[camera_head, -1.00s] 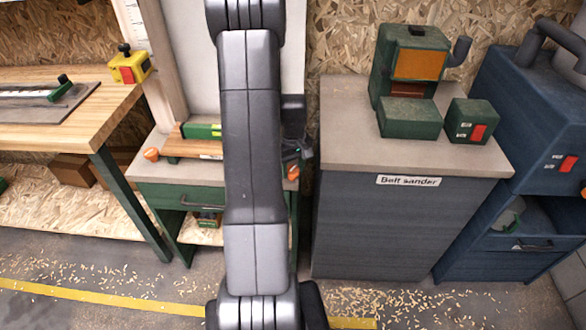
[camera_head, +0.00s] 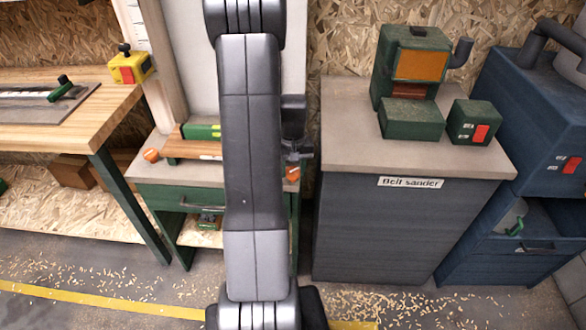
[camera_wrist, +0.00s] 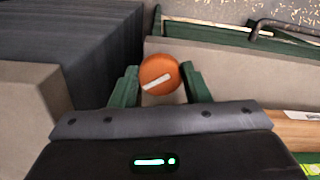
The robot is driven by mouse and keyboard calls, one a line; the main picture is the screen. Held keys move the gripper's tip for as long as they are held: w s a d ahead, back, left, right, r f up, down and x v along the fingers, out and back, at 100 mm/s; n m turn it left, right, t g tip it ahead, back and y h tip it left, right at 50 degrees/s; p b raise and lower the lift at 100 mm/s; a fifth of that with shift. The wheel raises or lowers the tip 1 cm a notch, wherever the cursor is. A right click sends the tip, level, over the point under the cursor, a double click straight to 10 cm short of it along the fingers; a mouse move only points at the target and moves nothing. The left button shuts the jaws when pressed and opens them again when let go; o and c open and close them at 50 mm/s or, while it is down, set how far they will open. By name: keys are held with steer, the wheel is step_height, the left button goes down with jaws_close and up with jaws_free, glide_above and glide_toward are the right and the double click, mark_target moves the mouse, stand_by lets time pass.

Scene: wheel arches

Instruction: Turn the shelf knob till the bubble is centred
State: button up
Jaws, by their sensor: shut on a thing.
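The orange shelf knob (camera_head: 293,174) is at the right front of the shelf, partly hidden by my arm. In the wrist view the knob (camera_wrist: 159,73) is round, with a white mark running from lower left to upper right. My gripper (camera_wrist: 160,78) has its green fingers on both sides of it, shut on it. A green level (camera_head: 203,131) lies on a wooden board (camera_head: 190,148) on the shelf, its right part hidden behind my arm. Its end shows in the wrist view's lower right corner (camera_wrist: 309,167). I cannot see the bubble.
Another orange knob (camera_head: 151,155) is at the shelf's left front. The belt sander cabinet (camera_head: 400,230) stands close on the right. A wooden workbench (camera_head: 60,125) is on the left. Shavings and a yellow line (camera_head: 100,302) mark the floor.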

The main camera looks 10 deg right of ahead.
mark_target(293, 171)
steer(key=o, duration=1)
steer(key=shift+c, duration=0.2)
step_height(293, 171, up, 14)
steer(key=shift+f, duration=0.1)
step_height(293, 171, down, 14)
stand_by(0.5)
stand_by(0.3)
